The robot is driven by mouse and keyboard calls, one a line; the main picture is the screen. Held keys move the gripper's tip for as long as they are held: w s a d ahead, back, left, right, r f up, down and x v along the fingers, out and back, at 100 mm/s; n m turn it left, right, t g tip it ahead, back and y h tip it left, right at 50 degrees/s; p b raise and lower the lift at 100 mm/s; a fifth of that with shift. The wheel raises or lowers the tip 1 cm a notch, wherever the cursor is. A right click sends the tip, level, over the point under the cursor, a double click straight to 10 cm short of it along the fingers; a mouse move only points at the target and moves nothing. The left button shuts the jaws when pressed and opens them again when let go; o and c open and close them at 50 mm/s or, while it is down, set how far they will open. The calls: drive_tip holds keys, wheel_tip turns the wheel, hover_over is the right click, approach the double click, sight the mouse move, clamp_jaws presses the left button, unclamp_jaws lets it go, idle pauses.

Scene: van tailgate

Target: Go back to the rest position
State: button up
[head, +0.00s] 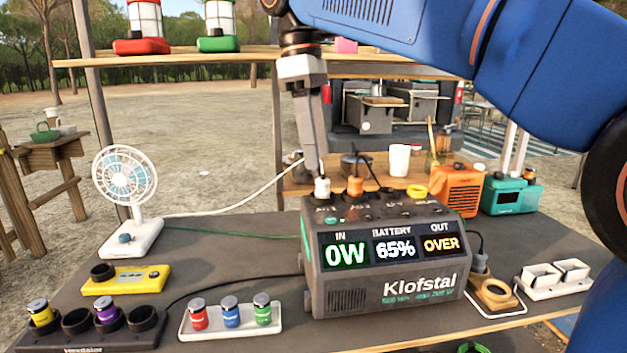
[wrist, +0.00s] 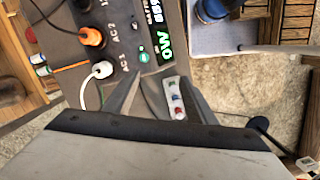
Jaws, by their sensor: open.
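My gripper (head: 315,168) is open and points down over the left end of the grey Klofstal power station (head: 335,285). Its fingertips are just above or behind the white plug (head: 322,187); I cannot tell whether they touch it. In the wrist view the white plug (wrist: 103,69) stands in the AC 1 socket beside the fingers, not between them. The orange plug (head: 355,186) stands in AC 2. The display reads IN 0W, BATTERY 65%, OUT OVER.
A white fan (head: 125,177) stands left with a white cable. A yellow device (head: 127,280), a battery tray (head: 230,332) and a black charger (head: 80,335) lie at the front left. Orange (head: 460,188) and teal (head: 511,196) radios stand right. A wooden shelf (head: 180,58) is above.

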drive_tip(key=s+d+f+m+t+y, duration=0.1)
drive_tip(key=s+d+f+m, duration=0.2)
drive_tip(key=d+f, duration=0.45)
drive_tip(key=s+d+f+m+t+y, duration=0.1)
drive_tip(key=s+d+f+m, duration=0.3)
drive_tip(key=d, duration=0.6)
drive_tip(key=s+d+f+m+t, duration=0.1)
drive_tip(key=s+d+f+m, duration=0.3)
drive_tip(key=f, duration=0.7)
drive_tip(key=s+d+f+m+t, duration=0.2)
drive_tip(key=s+d+f+m, duration=0.2)
drive_tip(key=s+d+f, duration=0.3)
wheel_tip(320, 180, down, 5)
drive_tip(key=shift+s+r, duration=0.15)
drive_tip(key=shift+c, duration=0.2)
